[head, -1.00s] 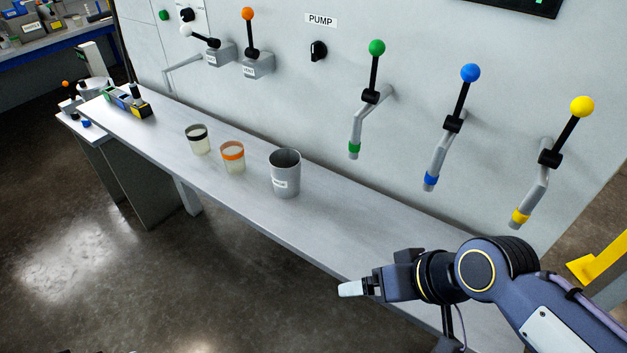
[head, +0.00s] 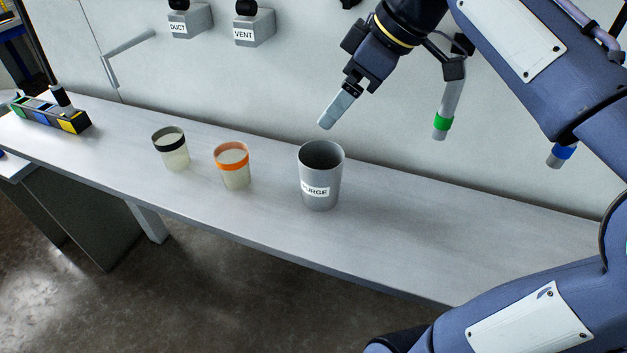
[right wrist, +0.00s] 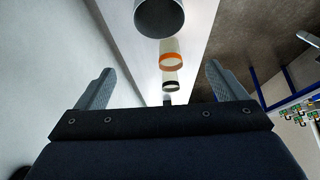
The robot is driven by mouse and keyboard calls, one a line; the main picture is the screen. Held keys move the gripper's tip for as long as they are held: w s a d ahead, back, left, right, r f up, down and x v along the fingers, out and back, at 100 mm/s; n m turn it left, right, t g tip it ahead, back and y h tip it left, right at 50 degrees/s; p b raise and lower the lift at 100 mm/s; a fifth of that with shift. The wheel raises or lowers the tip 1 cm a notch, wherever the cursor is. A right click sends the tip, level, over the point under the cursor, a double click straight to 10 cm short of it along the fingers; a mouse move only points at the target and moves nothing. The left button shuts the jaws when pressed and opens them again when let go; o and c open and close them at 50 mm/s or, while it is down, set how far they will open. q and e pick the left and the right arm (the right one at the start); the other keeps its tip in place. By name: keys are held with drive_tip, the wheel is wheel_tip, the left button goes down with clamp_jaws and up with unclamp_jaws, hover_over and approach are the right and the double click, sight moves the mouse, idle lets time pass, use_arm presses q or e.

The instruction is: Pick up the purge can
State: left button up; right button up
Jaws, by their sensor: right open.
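The purge can (head: 321,178) is a grey, open-topped can with a white label reading PURGE. It stands upright on the bench in the middle of the head view. My right gripper (head: 327,124) is above and just behind the can's rim, pointing down and left, apart from it. In the right wrist view my right gripper (right wrist: 155,85) shows its two fingers spread wide with nothing between them. The can also shows at the top of that view (right wrist: 160,22), beyond the fingertips. My left gripper is not in view.
An orange-banded cup (head: 235,172) and a black-banded cup (head: 174,154) stand left of the can on the narrow bench (head: 250,235). A block with coloured sections (head: 50,114) lies at the far left. Nozzles with green (head: 441,128) and blue (head: 562,154) bands hang from the wall behind.

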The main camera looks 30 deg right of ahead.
drive_tip(key=b, duration=0.1)
approach(321, 156)
drive_tip(key=s+a, duration=0.2)
drive_tip(key=shift+a+r, duration=0.3)
drive_tip(key=shift+r, duration=0.05)
drive_tip(key=x, duration=0.7)
drive_tip(key=shift+w+a+f, duration=0.1)
drive_tip(key=shift+f, duration=0.1)
drive_tip(key=c, duration=1.4)
